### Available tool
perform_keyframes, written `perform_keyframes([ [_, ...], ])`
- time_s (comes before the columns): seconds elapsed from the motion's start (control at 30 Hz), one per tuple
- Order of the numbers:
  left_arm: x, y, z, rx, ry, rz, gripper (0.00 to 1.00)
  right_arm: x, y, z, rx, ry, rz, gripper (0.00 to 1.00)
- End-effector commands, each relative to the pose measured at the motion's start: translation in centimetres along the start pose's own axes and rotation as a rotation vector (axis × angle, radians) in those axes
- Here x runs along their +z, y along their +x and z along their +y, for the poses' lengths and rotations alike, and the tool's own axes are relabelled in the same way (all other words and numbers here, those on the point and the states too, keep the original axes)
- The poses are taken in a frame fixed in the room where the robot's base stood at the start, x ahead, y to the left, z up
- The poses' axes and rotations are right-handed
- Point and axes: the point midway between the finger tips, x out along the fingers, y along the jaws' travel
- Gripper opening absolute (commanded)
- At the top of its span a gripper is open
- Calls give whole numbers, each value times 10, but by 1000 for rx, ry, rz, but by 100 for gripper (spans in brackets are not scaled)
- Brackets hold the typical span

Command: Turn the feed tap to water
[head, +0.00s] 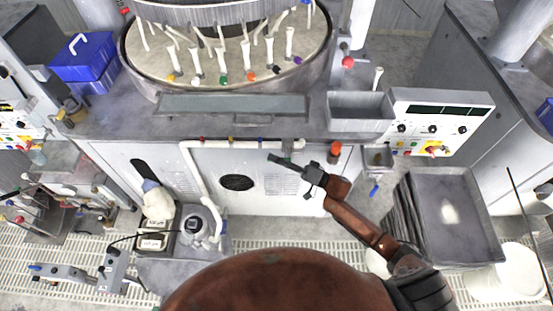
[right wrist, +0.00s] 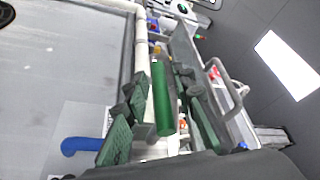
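A white feed pipe (head: 240,144) runs along the cabinet front below the round platen, with small coloured marks and a green part (head: 287,156) near its right end. In the right wrist view a green cylinder (right wrist: 163,98), apparently a tap handle, lies between the fingers beside the white pipe (right wrist: 141,45). My right gripper (head: 290,176) is in front of the cabinet just below the pipe's right end. Its fingers (right wrist: 160,125) are spread apart on both sides of the green cylinder; contact cannot be told. My left gripper is not in view.
An orange-capped item (head: 334,152) and a small grey box with a blue lever (head: 375,188) are close to the right of my gripper. A control panel (head: 438,125) and stacked grey trays (head: 455,215) stand further right. A blue hooked part (right wrist: 80,145) shows in the wrist view.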

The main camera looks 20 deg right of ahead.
Motion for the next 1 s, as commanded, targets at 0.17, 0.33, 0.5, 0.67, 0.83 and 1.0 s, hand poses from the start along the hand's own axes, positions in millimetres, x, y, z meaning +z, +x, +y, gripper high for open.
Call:
perform_keyframes([
  [0.17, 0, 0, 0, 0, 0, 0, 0, 0, 0, 0, 0, 0, 0, 10],
  [0.33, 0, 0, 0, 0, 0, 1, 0, 0, 0, 0, 0, 0, 1, 0],
  [0.5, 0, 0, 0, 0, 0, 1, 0, 0, -1, 0, 0, 0, 1, 0],
  [0.67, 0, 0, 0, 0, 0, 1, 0, 0, -1, 0, 0, 0, 1, 0],
  [0.83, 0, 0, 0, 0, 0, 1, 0, -1, -1, 0, 1, -1, 1, 0],
  [1.0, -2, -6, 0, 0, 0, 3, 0, -2, -2, -1, 13, -6, -5, 0],
])
